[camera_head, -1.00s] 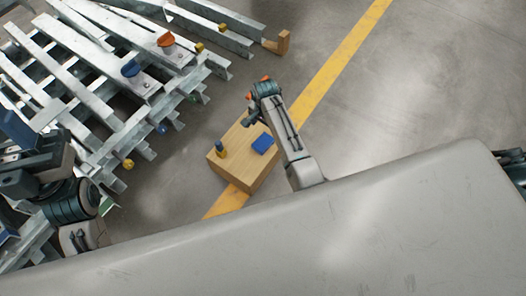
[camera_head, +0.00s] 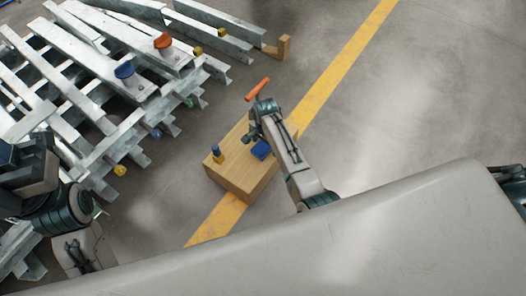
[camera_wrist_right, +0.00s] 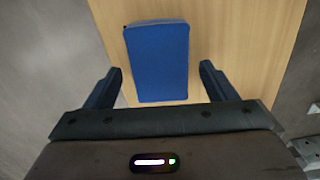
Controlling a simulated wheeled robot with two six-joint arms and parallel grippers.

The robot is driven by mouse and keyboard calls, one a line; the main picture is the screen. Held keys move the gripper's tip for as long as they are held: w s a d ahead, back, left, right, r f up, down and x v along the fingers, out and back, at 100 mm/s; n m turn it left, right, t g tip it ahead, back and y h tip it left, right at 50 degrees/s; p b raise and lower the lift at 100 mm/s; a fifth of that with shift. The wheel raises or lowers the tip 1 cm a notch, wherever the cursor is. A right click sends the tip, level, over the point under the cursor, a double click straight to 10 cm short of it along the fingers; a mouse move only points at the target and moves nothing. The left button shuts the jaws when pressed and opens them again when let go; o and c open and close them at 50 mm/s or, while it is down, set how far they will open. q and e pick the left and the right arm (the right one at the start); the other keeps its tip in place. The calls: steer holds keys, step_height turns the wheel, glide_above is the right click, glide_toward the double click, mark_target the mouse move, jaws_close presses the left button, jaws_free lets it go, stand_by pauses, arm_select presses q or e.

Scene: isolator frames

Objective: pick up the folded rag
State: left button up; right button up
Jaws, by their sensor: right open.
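The folded rag (camera_head: 261,149) is a flat blue rectangle lying on top of a wooden box (camera_head: 232,180). It also shows in the right wrist view (camera_wrist_right: 157,62), upper middle, lying on the pale wood. My right gripper (camera_head: 252,134) is over the box beside the rag, and my arm hides part of the rag. In the wrist view the right gripper (camera_wrist_right: 161,70) is open, with one finger to each side of the rag's near part and gaps on both sides. My left gripper (camera_head: 22,165) is at the left edge, partly cut off; its jaws cannot be made out.
An orange bar-shaped thing (camera_head: 258,89) shows just beyond my right wrist. Metal beams (camera_head: 95,75) with coloured knobs fill the upper left. A yellow line (camera_head: 345,62) crosses open floor.

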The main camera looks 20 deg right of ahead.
steer(key=shift+f, duration=0.45)
steer(key=shift+r, duration=0.1)
steer(key=c, duration=1.1)
steer(key=shift+o, duration=0.2)
